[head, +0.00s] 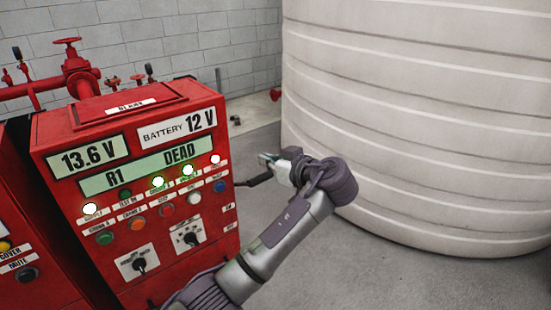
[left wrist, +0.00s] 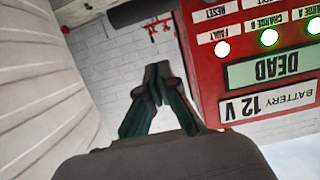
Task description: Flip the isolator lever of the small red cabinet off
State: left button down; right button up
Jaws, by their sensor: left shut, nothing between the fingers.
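The red cabinet (head: 222,190) with the voltage displays stands left of centre in the head view. It shows upside down at the right of the left wrist view (left wrist: 207,75). A dark bar, apparently the isolator lever (head: 256,181), sticks out from its right side. A dark cylinder at the top of the left wrist view (left wrist: 138,12) looks like the same lever. My left gripper (head: 264,157) is beside the cabinet's right side, just above the lever in the picture. Its fingers (left wrist: 158,75) are shut and empty. Contact with the lever cannot be told. My right gripper is out of view.
A large ribbed pale tank (head: 420,120) stands close to the right of my left arm. Another red cabinet (head: 30,220) is at the left edge. Red pipes with a valve wheel (head: 66,41) are behind. Some grey floor is clear between cabinet and tank.

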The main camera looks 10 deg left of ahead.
aim_at(261, 177)
pick_arm(q)
jog(key=f+p, duration=0.1)
jog(key=w+a+f+p, duration=0.1)
jog(key=a+f+p, duration=0.1)
jog(key=f+p, duration=0.1)
jog(key=shift+w+a, duration=0.2)
jog(key=shift+w, duration=0.2)
jog(key=shift+s+d+f, duration=0.15)
jog(key=shift+f, duration=0.2)
jog(key=shift+f, duration=0.15)
